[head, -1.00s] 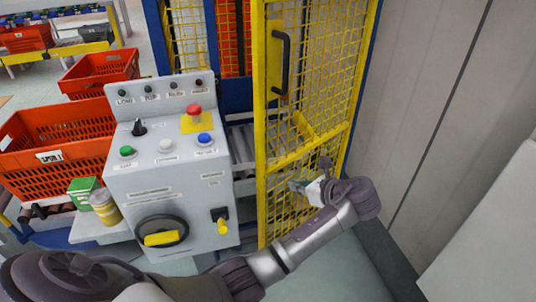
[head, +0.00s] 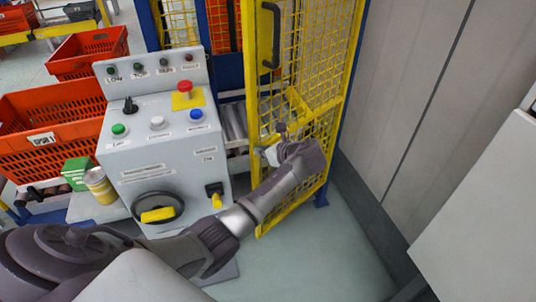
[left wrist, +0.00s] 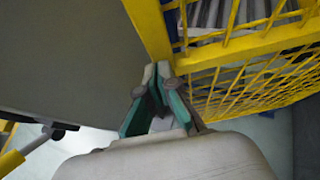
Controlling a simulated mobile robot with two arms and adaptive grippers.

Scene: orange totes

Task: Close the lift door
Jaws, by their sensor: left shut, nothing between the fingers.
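The lift door is a yellow frame with wire mesh (head: 317,62) and a black handle (head: 270,38) high on its free left edge. It stands swung out, with an opening on its left where rollers show. My left gripper (head: 270,154) is low at the door, near the yellow edge post (head: 251,120). In the left wrist view the shut, empty fingertips (left wrist: 157,72) are close to the yellow post (left wrist: 148,28); I cannot tell whether they touch it. The mesh (left wrist: 262,72) lies to the right of the fingers. My right gripper is not in view.
A grey control console (head: 165,150) with buttons and a yellow rotary switch stands left of the door. Orange totes (head: 45,130), a green box (head: 77,174) and a yellow can (head: 100,186) are further left. A grey wall (head: 410,80) is at right. Floor in front is clear.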

